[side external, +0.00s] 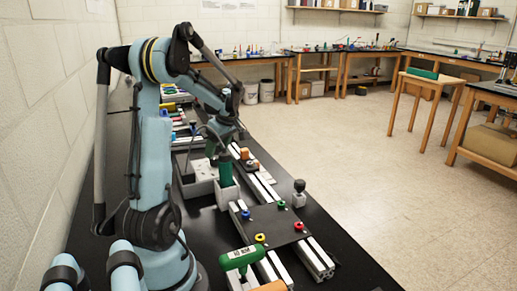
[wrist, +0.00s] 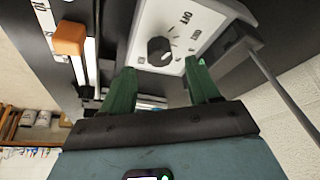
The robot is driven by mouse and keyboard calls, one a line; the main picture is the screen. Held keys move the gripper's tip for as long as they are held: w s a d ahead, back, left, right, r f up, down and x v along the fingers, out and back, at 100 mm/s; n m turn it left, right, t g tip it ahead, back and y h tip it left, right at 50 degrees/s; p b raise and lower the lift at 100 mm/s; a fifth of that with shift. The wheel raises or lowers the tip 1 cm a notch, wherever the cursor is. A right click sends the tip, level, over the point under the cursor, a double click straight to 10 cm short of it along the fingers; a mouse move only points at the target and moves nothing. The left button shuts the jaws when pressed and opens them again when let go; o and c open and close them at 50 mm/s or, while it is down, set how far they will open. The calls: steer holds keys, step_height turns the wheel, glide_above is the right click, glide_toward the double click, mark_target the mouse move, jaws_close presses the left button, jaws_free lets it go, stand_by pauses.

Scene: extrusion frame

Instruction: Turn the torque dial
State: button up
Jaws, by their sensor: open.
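A round black dial (wrist: 160,51) with a light pointer line sits on a white panel (wrist: 188,32) in the wrist view. The panel carries printed marks, one reading OFF. My gripper (wrist: 160,75) is open, with its two green fingers spread apart on either side of the dial in the picture. Nothing shows between the fingers, and I cannot tell how far they are above the panel. In the side view a white panel (side external: 203,168) lies below my wrist; the dial is not clearly visible there.
An orange block (wrist: 68,38) lies beside the panel in the wrist view. In the side view, a green 10 NM tool (side external: 240,257), a dark plate (side external: 272,224) with coloured knobs, and a black-topped knob (side external: 299,190) occupy the black bench.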

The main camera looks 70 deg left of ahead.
mark_target(215, 157)
steer(key=shift+x, duration=1.75)
steer(key=c, duration=1)
steer(key=shift+d+m+t, duration=0.1)
steer(key=shift+m+t, duration=0.2)
steer(key=shift+m, duration=0.4)
steer(key=shift+c, duration=0.2)
steer(key=o, duration=1)
steer(key=shift+o, duration=0.2)
steer(key=v, duration=1.2)
